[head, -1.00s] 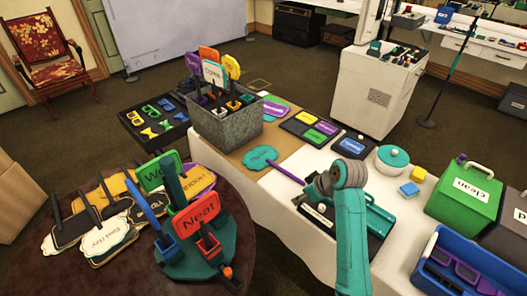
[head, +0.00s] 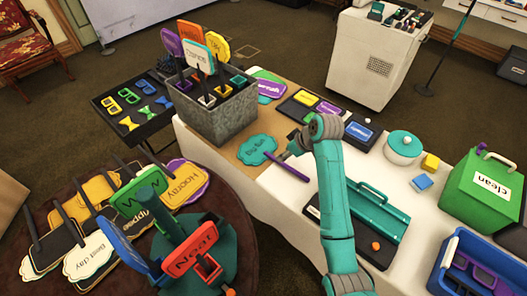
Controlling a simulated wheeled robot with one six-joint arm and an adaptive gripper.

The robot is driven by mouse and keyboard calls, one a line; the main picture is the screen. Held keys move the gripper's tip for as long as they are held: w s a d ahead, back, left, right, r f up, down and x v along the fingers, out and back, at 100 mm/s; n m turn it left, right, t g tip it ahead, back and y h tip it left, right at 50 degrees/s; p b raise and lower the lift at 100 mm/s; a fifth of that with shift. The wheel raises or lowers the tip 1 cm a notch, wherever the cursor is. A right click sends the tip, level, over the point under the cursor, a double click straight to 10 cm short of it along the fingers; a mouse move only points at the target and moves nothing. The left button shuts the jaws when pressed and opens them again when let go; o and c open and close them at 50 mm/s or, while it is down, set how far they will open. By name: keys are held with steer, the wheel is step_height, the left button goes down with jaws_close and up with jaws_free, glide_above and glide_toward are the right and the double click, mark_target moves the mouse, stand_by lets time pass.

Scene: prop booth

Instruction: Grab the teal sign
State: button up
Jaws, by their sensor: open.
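The teal sign (head: 257,149) lies flat on the brown cover at the left part of the long table. My gripper (head: 287,152) is open, just right of the sign's face and above or beside the handle. It is small and partly hidden by my teal arm, so I cannot tell whether it touches the handle.
A grey metal bin (head: 222,116) with several upright signs stands behind the teal sign. A round table (head: 240,275) with more signs is front left.

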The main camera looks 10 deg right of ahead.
mark_target(275, 160)
steer(key=shift+x, duration=3)
steer(key=shift+a, duration=0.1)
steer(key=shift+f, duration=0.1)
jaws_close()
